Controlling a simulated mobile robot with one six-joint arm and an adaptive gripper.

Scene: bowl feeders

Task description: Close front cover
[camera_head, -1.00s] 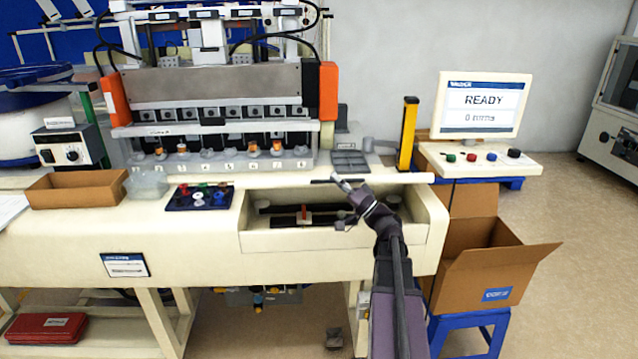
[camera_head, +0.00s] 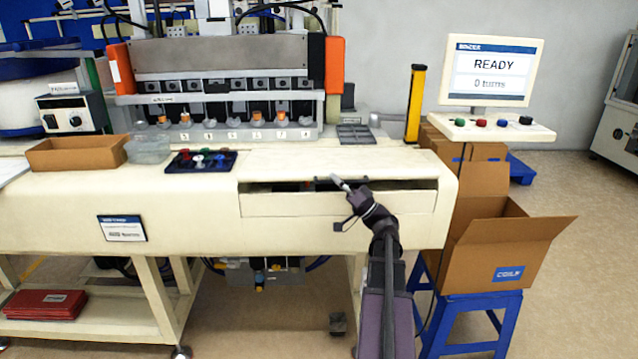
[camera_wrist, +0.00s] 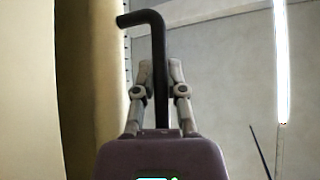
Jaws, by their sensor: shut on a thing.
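The cream front cover (camera_head: 345,162) spans most of the opening at the right front of the machine bench. A narrow dark gap shows between its front edge and the bench's front panel (camera_head: 335,205). My gripper (camera_head: 340,182) is at the cover's front edge, shut on the dark handle (camera_head: 322,184). In the wrist view, the black bent handle (camera_wrist: 153,22) stands between the two fingers of my gripper (camera_wrist: 160,66). My wrist hides part of the gap's right side.
A tray of coloured pegs (camera_head: 200,168), a clear bin (camera_head: 148,148) and an open brown box (camera_head: 75,152) stand left of the cover. A READY screen (camera_head: 492,72) and button panel (camera_head: 492,130) are at right. A carton (camera_head: 480,260) rests on a blue stool (camera_head: 470,310).

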